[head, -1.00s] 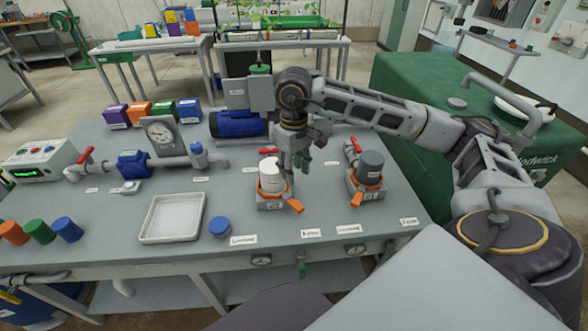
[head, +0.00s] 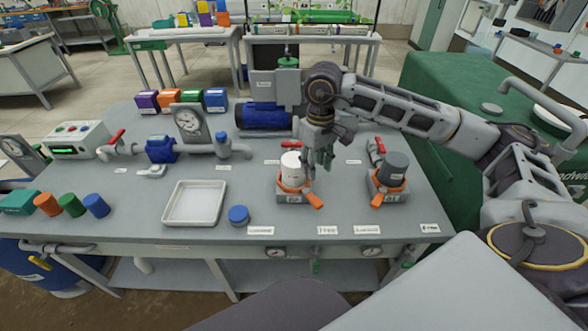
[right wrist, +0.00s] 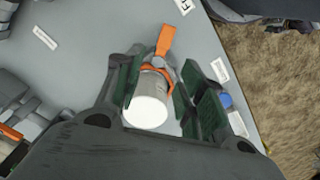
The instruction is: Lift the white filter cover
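The white filter cover (head: 291,170) is an upright white cylinder in an orange clamp collar (head: 294,187) with an orange lever (head: 315,201), on a grey base on the bench. My right gripper (head: 319,160) is just behind and right of its top in the head view. In the right wrist view the cover (right wrist: 147,108) shows between the green-padded fingers of my right gripper (right wrist: 157,90). The fingers are apart, one on each side of it; whether either touches it I cannot tell. My left gripper is not in view.
A dark grey filter (head: 392,167) with an orange collar stands to the right. A white tray (head: 165,203) and a blue cap (head: 239,215) are to the left. A blue motor (head: 262,116) is behind. The bench front right has small labels and clear room.

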